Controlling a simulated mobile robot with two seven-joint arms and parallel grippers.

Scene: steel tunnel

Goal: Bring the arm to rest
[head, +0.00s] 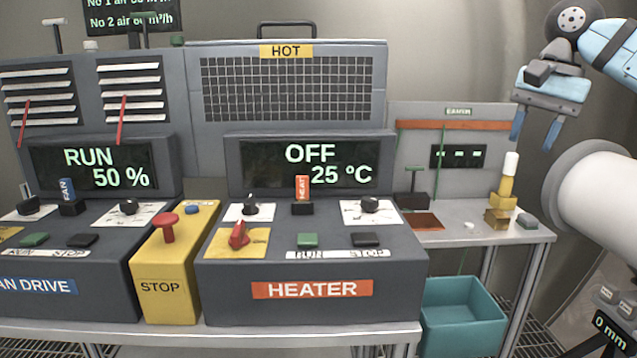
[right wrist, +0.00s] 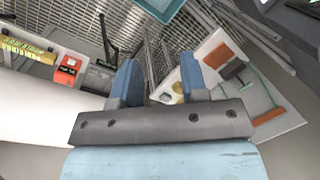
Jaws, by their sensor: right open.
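My right gripper (head: 536,132) hangs at the upper right of the head view, above and right of the small side bench. Its two blue fingers are apart with nothing between them. In the right wrist view the gripper (right wrist: 158,82) also shows open and empty, with floor grating and the bench beyond the fingers. It touches nothing that I can see. My left gripper is in neither view.
The heater console (head: 312,258) reads OFF, 25 °C; the fan drive panel (head: 102,166) reads RUN, 50 %. A yellow stop box (head: 160,262) stands between. The side bench (head: 468,236) holds small parts, with a teal bin (head: 462,325) below. A large white cylinder (head: 600,195) is close right.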

